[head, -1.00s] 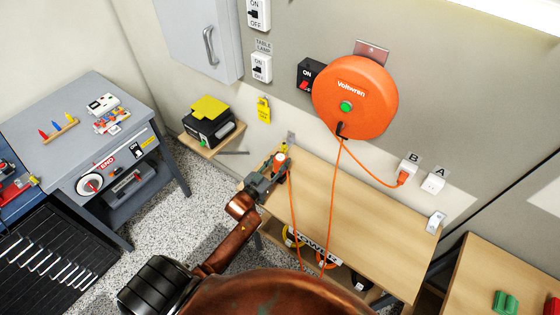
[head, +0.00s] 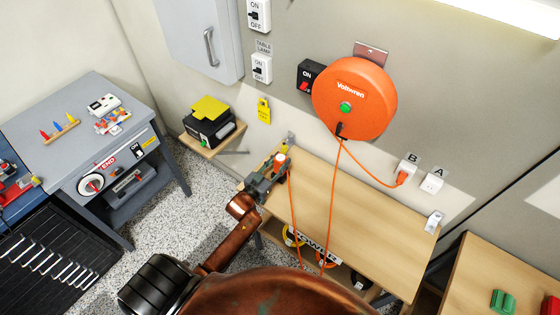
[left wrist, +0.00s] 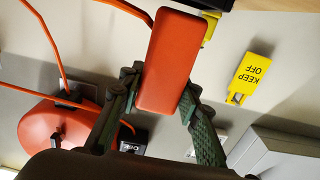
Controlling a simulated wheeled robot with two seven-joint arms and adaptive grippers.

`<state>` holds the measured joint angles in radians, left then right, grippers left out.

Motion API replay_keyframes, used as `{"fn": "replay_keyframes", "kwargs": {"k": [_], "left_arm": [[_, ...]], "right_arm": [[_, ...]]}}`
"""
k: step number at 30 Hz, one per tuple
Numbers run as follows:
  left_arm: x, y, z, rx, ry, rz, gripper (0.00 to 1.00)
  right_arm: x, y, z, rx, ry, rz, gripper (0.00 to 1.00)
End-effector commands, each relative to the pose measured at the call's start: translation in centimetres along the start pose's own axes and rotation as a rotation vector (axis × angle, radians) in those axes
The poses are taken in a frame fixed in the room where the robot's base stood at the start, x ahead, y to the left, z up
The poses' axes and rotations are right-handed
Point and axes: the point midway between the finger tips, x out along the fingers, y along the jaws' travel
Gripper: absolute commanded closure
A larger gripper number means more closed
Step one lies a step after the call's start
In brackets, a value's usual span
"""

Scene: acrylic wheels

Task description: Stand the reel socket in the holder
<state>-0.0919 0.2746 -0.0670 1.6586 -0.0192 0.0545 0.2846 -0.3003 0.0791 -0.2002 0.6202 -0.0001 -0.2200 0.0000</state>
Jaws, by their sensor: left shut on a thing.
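The reel socket is an orange block; it shows large in the left wrist view (left wrist: 170,62) and small in the head view (head: 281,160). My left gripper (head: 274,170) is shut on it, with its dark green fingers (left wrist: 160,85) on either side of the block. An orange cord runs from the socket's area. A small grey bracket (head: 290,138), which looks like the holder, is at the wall just behind the gripper, above the bench's left end. The gripper partly hides this area, so I cannot tell whether socket and holder touch. My right gripper is not in view.
The orange cable reel (head: 355,97) hangs on the wall, its cords looping down over the wooden bench (head: 370,205). Sockets B (head: 408,168) and A (head: 432,183) are to the right. A yellow tag (head: 264,110) hangs on the wall. The bench's middle is mostly clear.

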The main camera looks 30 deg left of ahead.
Motion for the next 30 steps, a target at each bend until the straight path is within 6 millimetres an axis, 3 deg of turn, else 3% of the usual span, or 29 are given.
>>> {"fn": "replay_keyframes", "kwargs": {"k": [30], "left_arm": [[0.01, 0.01, 0.07, 0.000, 0.001, 0.000, 0.97]], "right_arm": [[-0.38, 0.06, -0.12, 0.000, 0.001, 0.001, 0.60]]}}
